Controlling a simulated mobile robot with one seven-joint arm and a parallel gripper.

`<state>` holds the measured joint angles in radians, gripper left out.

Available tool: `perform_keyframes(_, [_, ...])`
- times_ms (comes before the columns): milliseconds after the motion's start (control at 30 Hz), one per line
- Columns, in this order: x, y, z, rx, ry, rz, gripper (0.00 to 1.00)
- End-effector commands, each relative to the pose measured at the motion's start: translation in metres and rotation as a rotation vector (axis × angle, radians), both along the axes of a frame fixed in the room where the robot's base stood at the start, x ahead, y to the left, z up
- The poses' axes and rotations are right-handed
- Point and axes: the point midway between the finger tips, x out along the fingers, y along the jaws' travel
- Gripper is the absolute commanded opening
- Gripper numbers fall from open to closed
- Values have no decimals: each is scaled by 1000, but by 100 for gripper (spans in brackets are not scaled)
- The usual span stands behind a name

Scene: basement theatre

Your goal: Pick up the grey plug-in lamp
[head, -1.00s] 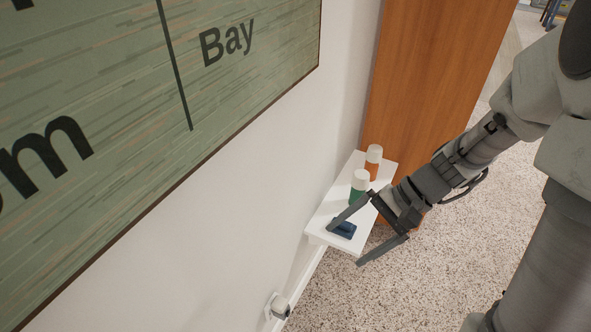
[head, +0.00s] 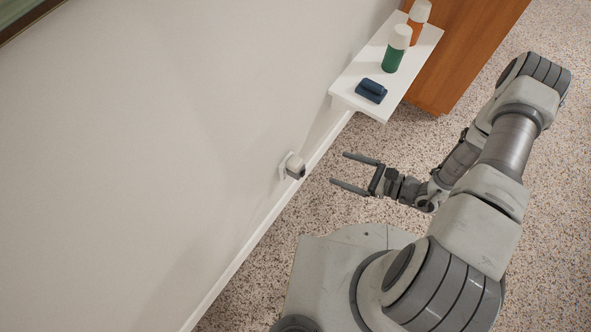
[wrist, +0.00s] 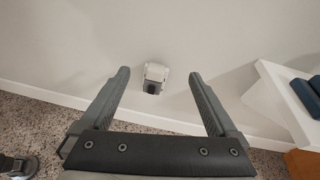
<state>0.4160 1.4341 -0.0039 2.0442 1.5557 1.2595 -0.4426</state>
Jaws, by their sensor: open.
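The plug-in lamp (head: 294,167) is a small device with a light shade and a dark grey lower part, fixed to the white wall low above the baseboard. It also shows in the wrist view (wrist: 154,78), centred in the gap between my fingers and beyond their tips. My gripper (head: 339,169) is open and empty, to the right of the lamp in the head view. Its fingers point at the wall, apart from the lamp. Nothing hides the lamp.
A white wall shelf (head: 346,89) stands to the right of the lamp, with a dark blue folded item (head: 370,91), a green bottle (head: 392,58) and an orange bottle (head: 415,30) on it. A wooden panel (head: 446,62) is behind it. Speckled floor (head: 262,257) lies below.

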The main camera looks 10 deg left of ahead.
Motion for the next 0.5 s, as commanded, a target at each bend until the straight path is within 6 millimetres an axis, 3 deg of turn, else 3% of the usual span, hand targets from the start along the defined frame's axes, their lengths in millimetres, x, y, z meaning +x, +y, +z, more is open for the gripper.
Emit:
perform_keyframes(33, [-6, 1, -21, 10, 27, -34, 95])
perform_keyframes(133, [-13, 2, -42, 18, 60, -85, 95])
perform_keyframes(333, [-17, 9, -60, 23, 84, -122, 95])
perform_keyframes(500, [-6, 37, -71, 23, 83, -119, 95])
